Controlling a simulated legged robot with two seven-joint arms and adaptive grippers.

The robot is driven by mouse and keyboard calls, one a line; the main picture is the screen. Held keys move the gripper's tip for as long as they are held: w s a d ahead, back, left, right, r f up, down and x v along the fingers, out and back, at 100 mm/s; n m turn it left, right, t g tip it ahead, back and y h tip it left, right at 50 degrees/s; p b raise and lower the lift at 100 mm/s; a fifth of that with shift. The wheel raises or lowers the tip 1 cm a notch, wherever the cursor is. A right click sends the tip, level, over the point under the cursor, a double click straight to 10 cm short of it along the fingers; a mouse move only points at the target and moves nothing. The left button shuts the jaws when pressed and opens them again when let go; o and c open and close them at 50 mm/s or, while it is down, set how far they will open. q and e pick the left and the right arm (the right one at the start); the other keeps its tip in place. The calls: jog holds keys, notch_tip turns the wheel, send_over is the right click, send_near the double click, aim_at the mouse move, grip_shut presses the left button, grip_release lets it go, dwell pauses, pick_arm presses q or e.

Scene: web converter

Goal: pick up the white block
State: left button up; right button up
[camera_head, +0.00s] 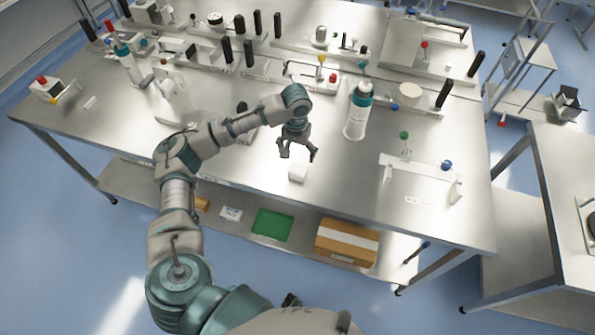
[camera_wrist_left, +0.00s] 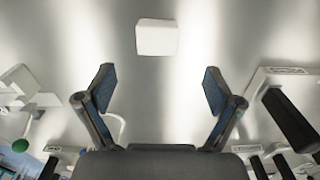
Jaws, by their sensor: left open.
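The white block (camera_head: 298,172) sits on the metal table (camera_head: 250,195) near its front edge. My left gripper (camera_head: 298,156) is open and empty, just above and behind the block, with its fingers pointing down. In the left wrist view the block (camera_wrist_left: 156,37) lies beyond the fingertips, roughly centred between the two open fingers (camera_wrist_left: 158,85). A gap shows between the fingers and the block. My right gripper is not in view.
A white bracket fixture (camera_head: 420,170) stands farther right. Black-handled stations fill the back. The table around the block is clear. A cardboard box (camera_head: 347,242) and green tray (camera_head: 273,224) are on the lower shelf.

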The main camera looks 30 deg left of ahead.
aim_at(298, 169)
pick_arm(q)
jog(key=f, duration=0.4)
jog(key=shift+w+f, duration=0.2)
jog(key=shift+f, duration=0.2)
jog(key=shift+d+f, duration=0.15)
jog(key=shift+d, duration=0.05)
jog(key=shift+d+f, duration=0.15)
jog(key=shift+f, duration=0.15)
notch_tip(298, 169, down, 4)
jog(key=shift+s+r, duration=0.1)
jog(key=shift+s, duration=0.05)
jog(key=shift+f, duration=0.4)
jog(key=shift+a, duration=0.35)
jog(key=shift+c, duration=0.4)
jog(key=shift+d, duration=0.2)
jog(key=c, duration=1.2)
jog(key=shift+d, duration=0.1)
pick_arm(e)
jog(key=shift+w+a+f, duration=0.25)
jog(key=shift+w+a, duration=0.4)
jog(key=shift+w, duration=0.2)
